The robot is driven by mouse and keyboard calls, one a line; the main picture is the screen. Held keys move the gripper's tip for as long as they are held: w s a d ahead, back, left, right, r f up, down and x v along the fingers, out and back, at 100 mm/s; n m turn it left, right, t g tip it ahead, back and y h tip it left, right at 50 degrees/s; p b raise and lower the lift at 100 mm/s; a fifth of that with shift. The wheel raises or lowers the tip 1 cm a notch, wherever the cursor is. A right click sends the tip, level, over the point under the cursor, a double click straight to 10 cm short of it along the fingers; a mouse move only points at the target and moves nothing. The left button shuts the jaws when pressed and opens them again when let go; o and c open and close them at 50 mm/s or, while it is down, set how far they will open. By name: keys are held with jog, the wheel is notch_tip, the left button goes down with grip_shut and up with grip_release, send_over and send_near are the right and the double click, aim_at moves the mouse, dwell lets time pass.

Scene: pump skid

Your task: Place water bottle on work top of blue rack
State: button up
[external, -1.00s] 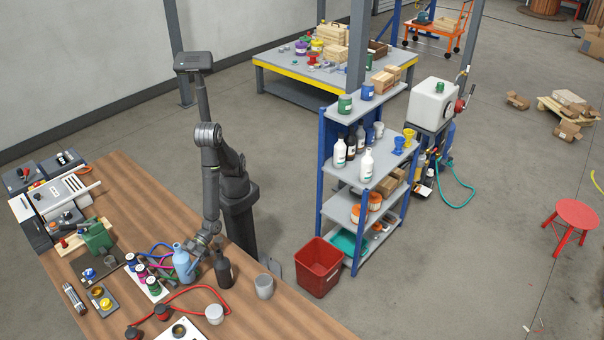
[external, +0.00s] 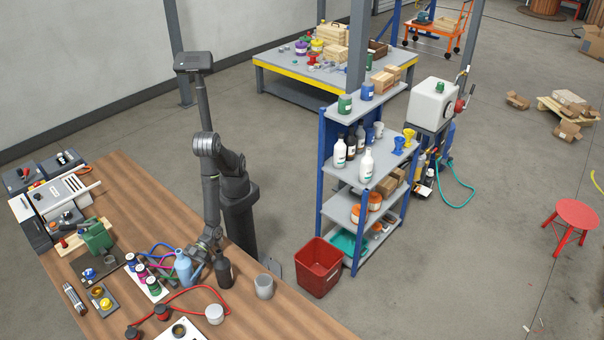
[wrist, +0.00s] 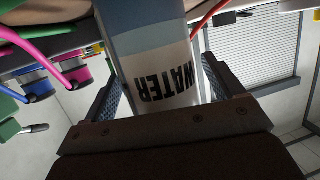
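The water bottle (external: 183,267) is light blue and stands upright on the wooden bench at the lower left. In the wrist view the bottle (wrist: 150,50) fills the centre, and its white band with the word WATER is upside down. My gripper (external: 204,254) is beside the bottle, low over the bench. In the wrist view my gripper (wrist: 163,75) has one finger on each side of the bottle, with a narrow gap at the right finger. The blue rack's grey work top (external: 346,174) is at the right of centre, holding several bottles and cups.
A dark bottle (external: 224,270) stands close to the right of my gripper. A grey cup (external: 264,287), a red cable (external: 185,297) and several colored pots (external: 142,272) are nearby. A red bin (external: 318,268) stands on the floor before the rack.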

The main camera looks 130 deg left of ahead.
aim_at(183, 264)
jog(key=shift+r, duration=0.1)
jog(key=shift+a+r, duration=0.15)
jog(key=shift+a, duration=0.1)
jog(key=v, duration=0.3)
jog(key=r, duration=0.5)
jog(key=shift+d, duration=0.25)
jog(key=shift+o, duration=0.4)
jog(key=shift+r, duration=0.9)
jog(key=shift+a, duration=0.1)
jog(key=s+a, duration=0.1)
jog(key=a, duration=0.6)
jog(key=x, duration=1.1)
jog(key=shift+s+f, duration=0.25)
jog(key=shift+f, duration=0.1)
